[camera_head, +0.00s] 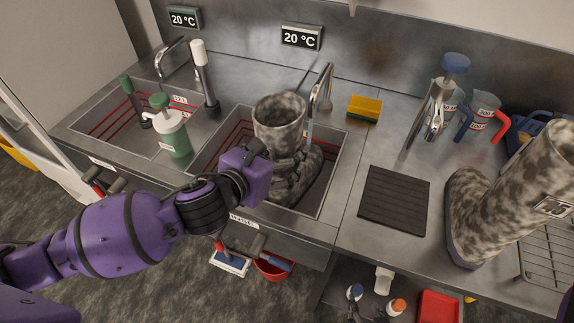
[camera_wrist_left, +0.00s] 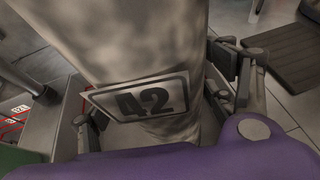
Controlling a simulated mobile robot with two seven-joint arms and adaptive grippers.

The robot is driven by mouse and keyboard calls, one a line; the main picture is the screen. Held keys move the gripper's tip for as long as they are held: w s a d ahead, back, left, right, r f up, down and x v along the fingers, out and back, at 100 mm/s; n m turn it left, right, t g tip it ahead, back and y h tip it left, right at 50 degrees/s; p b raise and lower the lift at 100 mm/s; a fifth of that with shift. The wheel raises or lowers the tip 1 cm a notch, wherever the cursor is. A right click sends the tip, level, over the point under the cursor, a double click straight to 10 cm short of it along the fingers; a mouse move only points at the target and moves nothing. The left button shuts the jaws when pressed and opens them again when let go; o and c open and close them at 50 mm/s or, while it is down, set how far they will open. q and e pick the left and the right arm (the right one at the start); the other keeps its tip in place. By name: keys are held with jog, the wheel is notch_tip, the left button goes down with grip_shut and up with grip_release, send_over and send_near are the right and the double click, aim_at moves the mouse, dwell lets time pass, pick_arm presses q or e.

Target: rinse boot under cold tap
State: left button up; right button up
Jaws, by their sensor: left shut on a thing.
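A mottled grey-brown boot (camera_head: 278,118) is in the right sink basin (camera_head: 333,178), shaft up, its foot pointing right. Its shaft, with a label reading 42, fills the left wrist view (camera_wrist_left: 150,50). My left gripper (camera_head: 258,152) is shut on the shaft from the near side, with a finger on either side in the left wrist view. The right basin's tap (camera_head: 327,82) curves over the boot's right side; a pale vertical streak shows below its spout, and I cannot tell whether it is water. Another tap (camera_head: 174,46) stands at the left basin. My right gripper is not in view.
Both wall displays (camera_head: 184,17) (camera_head: 301,37) read 20 °C. A green-topped dispenser (camera_head: 171,132) stands left of the boot. A yellow-green sponge (camera_head: 364,108) lies behind the mat.

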pick_arm(q)
jog(key=shift+d+r, duration=0.1)
jog(key=shift+r, duration=0.1)
pick_arm(e)
jog(key=shift+w+r, duration=0.15)
pick_arm(q)
jog(key=shift+s+d+p, duration=0.15)
jog(key=shift+d+p, duration=0.2)
jog(key=shift+d, duration=0.15)
pick_arm(e)
jog(key=shift+w+r, duration=0.45)
jog(key=shift+r, duration=0.15)
jog(key=shift+s+d, duration=0.1)
pick_arm(q)
jog(key=shift+a, duration=0.2)
pick_arm(e)
jog(key=shift+r, duration=0.1)
pick_arm(q)
jog(key=shift+w+a+p, duration=0.2)
jog(key=shift+a+p, duration=0.1)
jog(key=shift+a, duration=0.1)
pick_arm(e)
jog(key=shift+w+r+t, duration=0.3)
jog(key=shift+w+r, duration=0.1)
jog(key=shift+w, duration=0.1)
